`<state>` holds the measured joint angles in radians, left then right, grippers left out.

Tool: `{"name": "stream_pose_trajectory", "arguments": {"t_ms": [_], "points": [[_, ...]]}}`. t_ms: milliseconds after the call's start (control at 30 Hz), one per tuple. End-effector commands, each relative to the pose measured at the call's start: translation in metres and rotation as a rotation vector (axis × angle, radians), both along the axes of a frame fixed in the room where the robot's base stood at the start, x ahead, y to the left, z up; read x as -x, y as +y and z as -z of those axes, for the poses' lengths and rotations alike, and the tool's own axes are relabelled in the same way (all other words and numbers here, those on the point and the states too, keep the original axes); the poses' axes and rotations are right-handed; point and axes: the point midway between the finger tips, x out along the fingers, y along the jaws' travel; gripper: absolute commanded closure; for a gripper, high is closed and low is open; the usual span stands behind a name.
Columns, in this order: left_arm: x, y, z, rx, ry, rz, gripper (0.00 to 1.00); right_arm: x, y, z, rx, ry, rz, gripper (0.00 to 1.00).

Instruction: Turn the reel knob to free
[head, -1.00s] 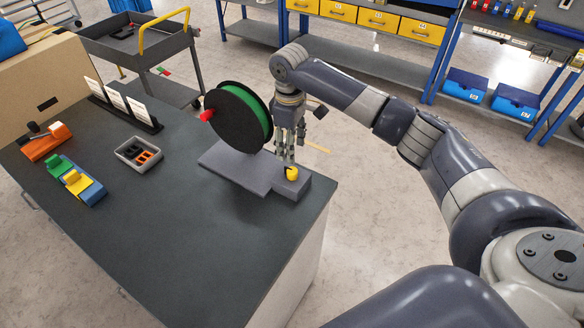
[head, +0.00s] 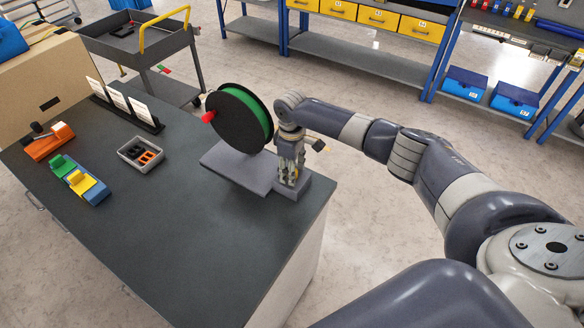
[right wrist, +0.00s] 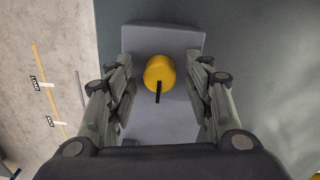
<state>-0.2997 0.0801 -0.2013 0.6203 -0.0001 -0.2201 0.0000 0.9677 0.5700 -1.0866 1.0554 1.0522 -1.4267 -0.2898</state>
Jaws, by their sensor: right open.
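The reel (head: 236,122) is a black disc with green line and a red end, upright on a grey base plate (head: 232,166) at the table's right end. The yellow knob (right wrist: 158,72), on a grey block (right wrist: 150,35) beside the reel, has a black pointer mark toward the bottom of the right wrist view. My right gripper (head: 291,180) points down over the block. Its open fingers (right wrist: 162,78) stand either side of the knob, with gaps visible on both sides. In the head view the fingers mostly hide the knob. My left gripper is not in view.
The dark table (head: 190,220) is clear in front of the reel. A grey tray (head: 128,150) with black and orange parts, white cards (head: 116,100), an orange device (head: 48,142) and a blue, green and yellow device (head: 80,182) stand to the left.

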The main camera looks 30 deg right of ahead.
Motion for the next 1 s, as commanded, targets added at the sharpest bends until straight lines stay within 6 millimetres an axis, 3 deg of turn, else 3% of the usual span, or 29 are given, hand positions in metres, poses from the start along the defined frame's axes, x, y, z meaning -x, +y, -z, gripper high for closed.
{"name": "stream_pose_trajectory", "arguments": {"t_ms": [133,333,667,1000], "points": [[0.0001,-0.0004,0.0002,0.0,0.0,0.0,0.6,0.0,0.0001,0.0,0.0,0.0,0.0,0.55],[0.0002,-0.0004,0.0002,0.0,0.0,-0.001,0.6,-0.0001,0.0002,-0.0003,0.0,0.0,0.0,0.97],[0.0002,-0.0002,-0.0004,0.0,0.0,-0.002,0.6,-0.0001,0.0004,-0.0006,-0.001,0.0,-0.022,0.97],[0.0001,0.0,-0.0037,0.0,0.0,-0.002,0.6,-0.0001,0.0007,-0.001,-0.002,-0.001,-0.217,0.97]]}}
